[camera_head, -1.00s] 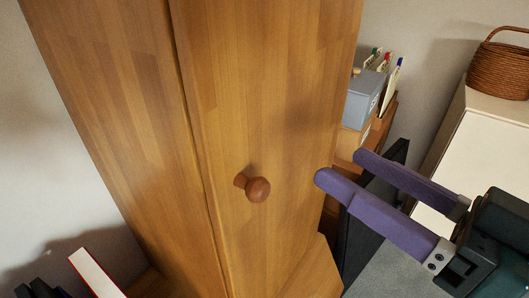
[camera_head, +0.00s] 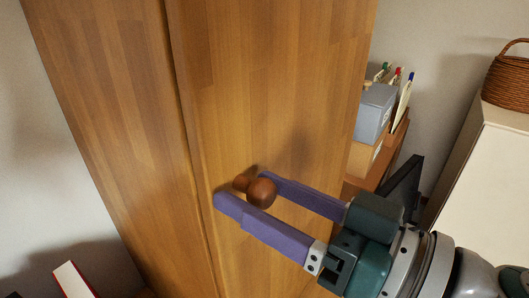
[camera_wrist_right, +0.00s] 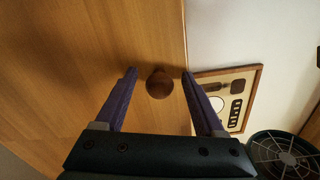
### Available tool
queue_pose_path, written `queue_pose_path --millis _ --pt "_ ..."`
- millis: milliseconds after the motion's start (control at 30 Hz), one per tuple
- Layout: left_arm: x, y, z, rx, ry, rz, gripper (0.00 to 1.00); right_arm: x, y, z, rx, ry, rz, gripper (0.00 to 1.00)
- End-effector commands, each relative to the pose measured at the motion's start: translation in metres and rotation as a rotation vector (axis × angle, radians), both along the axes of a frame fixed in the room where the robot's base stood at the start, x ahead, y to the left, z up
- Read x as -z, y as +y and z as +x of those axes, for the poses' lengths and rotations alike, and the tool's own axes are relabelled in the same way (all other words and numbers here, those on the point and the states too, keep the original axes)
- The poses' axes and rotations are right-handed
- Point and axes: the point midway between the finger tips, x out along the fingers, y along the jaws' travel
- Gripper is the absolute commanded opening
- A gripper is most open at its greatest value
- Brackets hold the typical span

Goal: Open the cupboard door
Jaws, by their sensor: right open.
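The cupboard door (camera_head: 285,80) is a tall wooden panel with a vertical seam along its left side. A round brown wooden knob (camera_head: 261,192) sticks out from it; the knob also shows in the right wrist view (camera_wrist_right: 159,85). My right gripper (camera_head: 240,186) is open, with one purple finger on each side of the knob. In the right wrist view the knob sits between the two fingertips, with gaps at both sides. The door looks closed against the panel to its left. My left gripper is not in view.
A shelf with a grey-blue box (camera_head: 374,112) and pens stands right of the cupboard. A white cabinet (camera_head: 490,150) with a wicker basket (camera_head: 508,78) is at the far right. A red-and-white object (camera_head: 75,282) is at bottom left.

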Motion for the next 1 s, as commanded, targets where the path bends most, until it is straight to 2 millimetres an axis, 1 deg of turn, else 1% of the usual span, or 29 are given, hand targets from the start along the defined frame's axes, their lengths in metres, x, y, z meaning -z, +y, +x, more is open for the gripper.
queue_pose_path --millis 267,867,900,1000 --pt "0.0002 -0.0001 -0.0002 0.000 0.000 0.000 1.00 0.0000 0.0015 0.0010 0.000 0.000 0.000 0.70" --pt "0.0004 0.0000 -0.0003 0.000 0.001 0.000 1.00 0.0000 0.0011 0.0008 0.000 0.000 0.000 0.03" --pt "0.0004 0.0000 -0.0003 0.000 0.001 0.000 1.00 0.0000 0.0011 0.0008 0.000 0.000 0.000 0.00" --pt "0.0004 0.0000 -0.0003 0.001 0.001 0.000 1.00 0.0000 0.0011 0.0008 0.000 0.000 0.000 0.00"
